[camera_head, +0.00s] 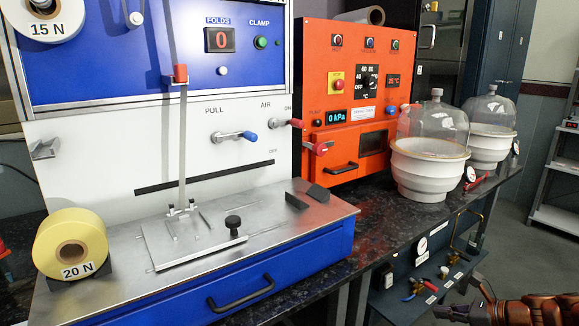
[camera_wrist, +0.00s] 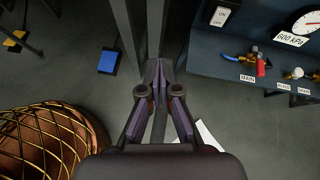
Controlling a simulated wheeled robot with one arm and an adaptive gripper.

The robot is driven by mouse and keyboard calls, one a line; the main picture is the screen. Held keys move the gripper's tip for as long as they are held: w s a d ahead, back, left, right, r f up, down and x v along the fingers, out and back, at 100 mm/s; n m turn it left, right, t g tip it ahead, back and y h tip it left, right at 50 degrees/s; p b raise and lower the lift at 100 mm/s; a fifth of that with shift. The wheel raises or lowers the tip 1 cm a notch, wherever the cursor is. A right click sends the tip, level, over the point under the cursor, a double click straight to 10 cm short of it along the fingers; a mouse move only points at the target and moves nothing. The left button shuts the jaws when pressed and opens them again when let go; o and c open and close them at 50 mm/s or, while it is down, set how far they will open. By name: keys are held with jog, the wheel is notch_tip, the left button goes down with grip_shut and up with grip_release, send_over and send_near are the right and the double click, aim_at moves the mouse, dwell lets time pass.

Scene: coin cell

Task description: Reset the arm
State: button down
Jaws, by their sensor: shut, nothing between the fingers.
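My gripper (camera_wrist: 158,70) shows in the wrist view, pointing away from the camera over the grey floor. Its two fingers meet at the tips, and nothing is held between them. Grey metal uprights stand just beyond the fingertips in that view; I cannot tell the exact gap. In the head view, a reddish-brown part of my arm shows at the lower right corner, low in front of the bench.
The dark bench (camera_head: 385,222) carries a blue and white fold tester (camera_head: 95,160), an orange oven (camera_head: 318,90) and two glass-domed white vessels (camera_head: 425,170). A valve panel (camera_wrist: 228,62) is right of my gripper. A blue box (camera_wrist: 108,62) lies on the floor.

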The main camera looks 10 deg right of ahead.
jog(key=s+a+r+n+g, duration=0.25)
jog(key=a+n, duration=0.25)
jog(key=a, duration=0.4)
jog(key=s+a+r+n+g, duration=0.1)
jog(key=s+a+n+g, duration=0.2)
jog(key=a+n, duration=0.35)
jog(key=s+a+r+n+g, duration=0.1)
jog(key=s+a+n+g, duration=0.25)
jog(key=a, duration=0.65)
jog(key=s+a+r+n+g+h, duration=0.1)
jog(key=s+n+g+h, duration=0.2)
jog(key=s+n+h, duration=0.85)
jog(key=s+r+y+p, duration=0.2)
jog(key=s+r+p, duration=0.2)
jog(key=r+p, duration=0.7)
jog(key=s+r+n+y+p, duration=0.1)
jog(key=s+r+y+p, duration=0.2)
jog(key=r+p, duration=0.8)
notch_tip(320, 180, up, 2)
jog(key=shift+s+t+p, duration=0.3)
jog(key=shift+s+t, duration=0.1)
jog(key=shift+s, duration=0.25)
